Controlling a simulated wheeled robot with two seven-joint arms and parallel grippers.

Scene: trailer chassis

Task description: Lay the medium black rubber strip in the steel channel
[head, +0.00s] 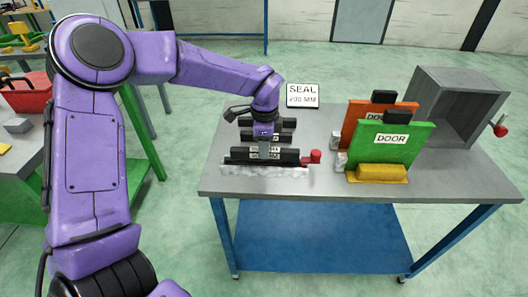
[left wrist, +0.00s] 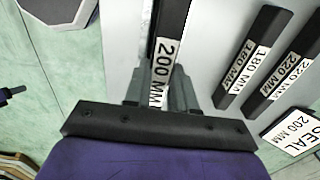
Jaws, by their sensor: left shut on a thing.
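My left gripper (head: 268,150) is shut on the medium black rubber strip (head: 240,156), which has a white 200 MM label. In the left wrist view the strip (left wrist: 173,18) runs between the fingers (left wrist: 160,96). The pale steel channel (head: 265,171) lies along the table's near left edge, with the strip lengthwise at it. Whether the strip sits down inside the channel or just above it I cannot tell. Two other black strips, marked 180 MM (left wrist: 250,60) and 220 MM (left wrist: 285,78), lie behind. My right gripper is out of view.
A SEAL 200 MM sign (head: 303,95) stands at the table's back. A red knob (head: 315,156) is at the channel's right end. Green (head: 390,152) and orange (head: 360,120) door panels and a grey open box (head: 465,100) stand right. The table's front middle (head: 300,186) is clear.

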